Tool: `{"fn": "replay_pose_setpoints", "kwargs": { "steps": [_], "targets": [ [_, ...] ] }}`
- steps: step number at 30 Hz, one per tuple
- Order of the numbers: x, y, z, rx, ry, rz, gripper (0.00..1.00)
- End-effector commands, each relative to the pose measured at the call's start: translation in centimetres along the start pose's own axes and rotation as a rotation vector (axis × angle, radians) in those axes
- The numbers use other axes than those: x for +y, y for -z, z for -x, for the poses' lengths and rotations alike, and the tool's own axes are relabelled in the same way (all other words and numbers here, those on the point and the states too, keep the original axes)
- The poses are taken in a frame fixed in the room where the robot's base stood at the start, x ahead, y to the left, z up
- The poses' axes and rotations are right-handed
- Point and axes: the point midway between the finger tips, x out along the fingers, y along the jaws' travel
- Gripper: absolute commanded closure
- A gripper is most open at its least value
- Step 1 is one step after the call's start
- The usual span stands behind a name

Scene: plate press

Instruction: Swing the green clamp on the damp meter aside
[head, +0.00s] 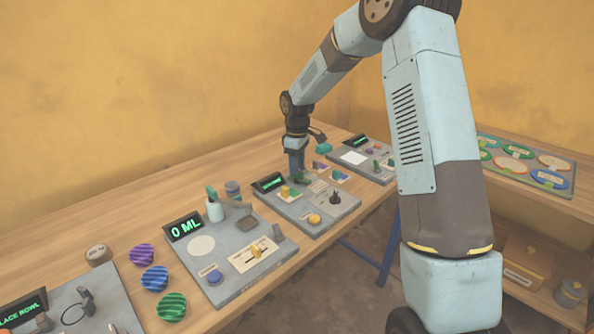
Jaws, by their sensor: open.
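My gripper (297,173) points down at the back of the middle grey panel (290,211), which has a small dark screen (269,183) with green text too small to read. A small dark green part (303,178) shows at the fingertips; it looks like the green clamp, but it is partly hidden by the fingers. I cannot tell whether the fingers touch it. The gripper is open. This panel appears to be the damp meter, though no label is readable. It also carries a yellow-and-green block (289,192), a dark knob (335,197) and an orange button (314,219).
A panel (230,263) with a "0 ML" screen (185,227) stands front left, beside purple, blue and green ribbed bowls (155,279). Another panel (345,160) stands behind right. A tray of coloured rings (515,165) is at far right. Bare wood lies along the wall.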

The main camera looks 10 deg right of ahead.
Motion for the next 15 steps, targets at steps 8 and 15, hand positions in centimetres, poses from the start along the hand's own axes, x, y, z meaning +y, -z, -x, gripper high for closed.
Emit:
{"fn": "replay_pose_setpoints", "kwargs": {
  "steps": [8,15],
  "targets": [
    [0.1,0.0,5.7,0.002,-0.002,-0.001,0.6],
    [0.0,0.0,9.5,0.001,0.0,0.0,0.6]
  ]
}}
